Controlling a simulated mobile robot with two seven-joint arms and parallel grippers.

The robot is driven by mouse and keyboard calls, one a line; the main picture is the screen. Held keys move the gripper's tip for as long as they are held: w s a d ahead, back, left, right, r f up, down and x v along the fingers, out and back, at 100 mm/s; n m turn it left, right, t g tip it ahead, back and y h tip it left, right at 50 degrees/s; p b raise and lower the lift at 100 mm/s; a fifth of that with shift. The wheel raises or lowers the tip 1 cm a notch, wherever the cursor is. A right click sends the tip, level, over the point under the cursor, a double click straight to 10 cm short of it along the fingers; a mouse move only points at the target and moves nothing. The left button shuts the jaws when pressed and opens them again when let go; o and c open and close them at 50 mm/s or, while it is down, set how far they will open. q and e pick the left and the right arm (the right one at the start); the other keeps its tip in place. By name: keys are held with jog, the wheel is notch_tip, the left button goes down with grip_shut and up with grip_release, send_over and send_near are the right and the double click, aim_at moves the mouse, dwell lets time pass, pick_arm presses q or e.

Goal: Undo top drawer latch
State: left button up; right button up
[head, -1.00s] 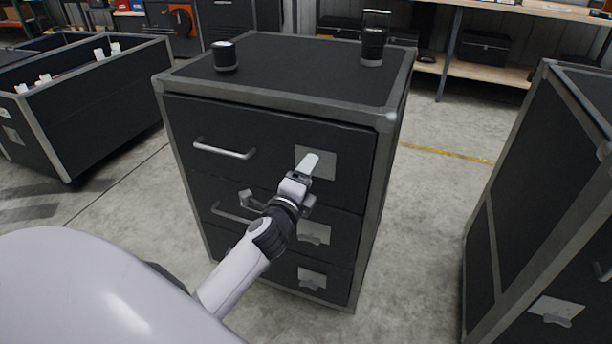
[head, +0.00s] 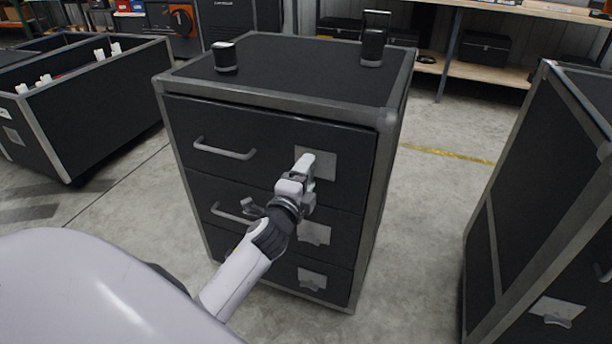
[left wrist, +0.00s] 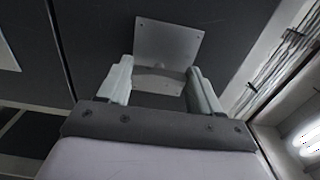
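The top drawer (head: 270,135) is black and closed in the cabinet, with a bar handle (head: 225,149) at its left. Its latch has a square grey plate (head: 326,164) at the drawer's right, partly hidden by my left gripper (head: 303,165). In the left wrist view, the latch plate (left wrist: 168,45) is straight ahead, and a curved tab (left wrist: 158,82) at its lower edge shows between my fingers. My left gripper (left wrist: 160,82) is open, with a finger on each side of the tab; I cannot tell whether either touches it. My right gripper is out of view.
Two lower drawers have similar latches, the middle one (head: 314,234) and the bottom one (head: 312,279). Two dark cylindrical objects (head: 225,57) (head: 373,46) stand on the cabinet top. Another black case (head: 545,190) stands at the right, with clear floor between.

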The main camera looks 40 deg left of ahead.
pick_arm(q)
jog(key=o, duration=0.4)
jog(key=shift+c, duration=0.2)
jog(key=shift+s, duration=0.1)
jog(key=v, duration=0.7)
jog(key=s+d+f+n+g+h, duration=0.7)
jog(key=s+d+f+n, duration=0.65)
jog(key=s+f, duration=0.4)
notch_tip(320, 180, up, 10)
jog(key=p, duration=1.2)
jog(key=shift+s+a+r+m, duration=0.25)
jog(key=shift+s+a+m, duration=0.1)
jog(key=shift+s+a, duration=0.1)
